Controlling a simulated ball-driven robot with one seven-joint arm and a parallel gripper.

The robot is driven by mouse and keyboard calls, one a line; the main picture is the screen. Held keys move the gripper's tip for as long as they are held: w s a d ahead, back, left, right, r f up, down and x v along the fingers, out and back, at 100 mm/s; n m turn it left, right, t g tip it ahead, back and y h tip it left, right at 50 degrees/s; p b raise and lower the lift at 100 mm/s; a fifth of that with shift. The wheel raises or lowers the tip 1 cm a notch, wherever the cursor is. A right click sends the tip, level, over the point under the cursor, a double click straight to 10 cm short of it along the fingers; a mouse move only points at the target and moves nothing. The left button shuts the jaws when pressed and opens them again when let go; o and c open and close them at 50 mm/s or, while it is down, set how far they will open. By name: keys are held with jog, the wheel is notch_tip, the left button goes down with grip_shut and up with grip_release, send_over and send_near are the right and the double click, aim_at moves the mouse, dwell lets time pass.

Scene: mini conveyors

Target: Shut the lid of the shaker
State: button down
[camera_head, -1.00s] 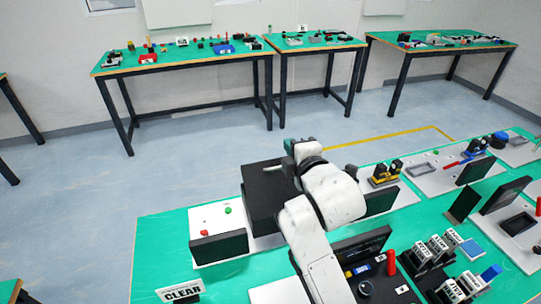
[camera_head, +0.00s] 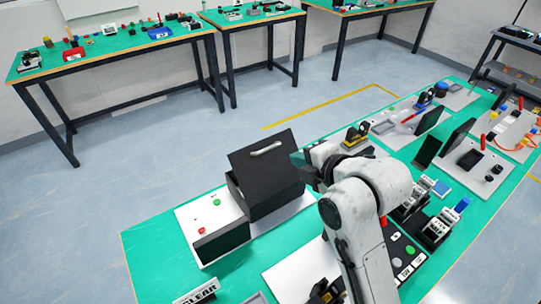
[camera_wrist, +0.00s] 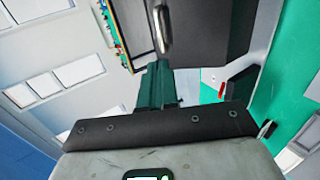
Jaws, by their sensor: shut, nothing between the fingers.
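The shaker is a black box (camera_head: 268,208) on a white board, with a green and a red button at its left. Its black lid (camera_head: 255,172) is raised at a slant, with a pale handle (camera_head: 266,148) on its outer face. In the wrist view the dark lid (camera_wrist: 215,35) fills the top middle and the handle (camera_wrist: 161,30) lies just beyond my fingertips. My gripper (camera_head: 299,161) is shut and empty at the lid's right side; its fingers also show in the wrist view (camera_wrist: 156,82). I cannot tell whether they touch the lid.
A low black panel (camera_head: 221,242) stands in front of the shaker. Other devices, including a yellow and black one (camera_head: 356,138), stand along the green table (camera_head: 150,250) to the right. The floor behind is clear up to the tables at the wall.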

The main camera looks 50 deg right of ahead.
jog(key=b, duration=0.1)
jog(key=p, duration=0.2)
send_near(269, 149)
jog(key=x, duration=0.5)
jog(key=shift+w, duration=0.15)
jog(key=shift+x, duration=0.8)
jog(key=shift+f, duration=0.1)
jog(key=shift+w+d, duration=0.1)
